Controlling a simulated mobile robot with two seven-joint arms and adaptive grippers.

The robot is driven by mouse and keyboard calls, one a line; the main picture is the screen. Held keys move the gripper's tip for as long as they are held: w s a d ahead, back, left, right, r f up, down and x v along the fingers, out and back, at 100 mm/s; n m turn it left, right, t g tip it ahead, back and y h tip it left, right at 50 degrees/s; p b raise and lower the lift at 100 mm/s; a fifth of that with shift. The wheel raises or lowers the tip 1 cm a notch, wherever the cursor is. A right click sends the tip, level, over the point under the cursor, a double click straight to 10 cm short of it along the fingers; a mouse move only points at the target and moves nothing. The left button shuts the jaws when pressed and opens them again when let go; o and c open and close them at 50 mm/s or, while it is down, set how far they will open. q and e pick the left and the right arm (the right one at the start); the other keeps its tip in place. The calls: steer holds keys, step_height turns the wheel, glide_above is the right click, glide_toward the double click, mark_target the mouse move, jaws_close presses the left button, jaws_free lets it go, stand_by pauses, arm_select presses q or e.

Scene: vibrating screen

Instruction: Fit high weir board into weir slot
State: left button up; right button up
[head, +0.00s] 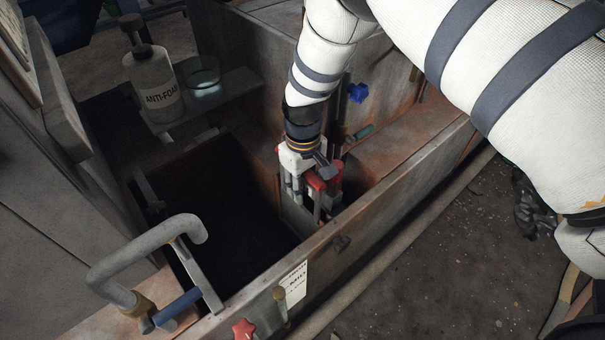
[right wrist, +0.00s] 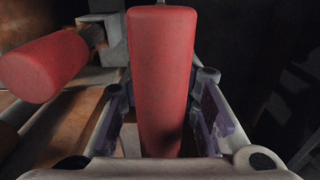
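My right gripper (head: 316,186) points down into the open tank near its front wall. In the right wrist view its two fingers (right wrist: 163,105) stand on either side of a red handle (right wrist: 163,70), with the purple pads close against its sides. A second red handle (right wrist: 45,66) lies to the left, outside the fingers. Red parts (head: 330,170) also show beside the gripper in the head view. A pale grey plate (head: 295,215) shows below the gripper; I cannot tell whether it is the weir board. The slot is hidden behind my gripper. My left gripper is out of view.
A shelf (head: 225,92) at the back holds a white anti-foam bottle (head: 155,88) and a glass dish (head: 203,75). A bent grey pipe (head: 145,250) stands at the front left. The tank's front wall (head: 380,210) is close to my gripper.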

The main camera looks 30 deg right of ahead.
steer(key=shift+f, duration=0.1)
steer(key=c, duration=0.6)
jaws_close()
steer(key=shift+s+p, duration=0.2)
steer(key=shift+p, duration=0.2)
steer(key=o, duration=0.6)
jaws_free()
step_height(320, 180, up, 12)
steer(key=shift+r, duration=0.1)
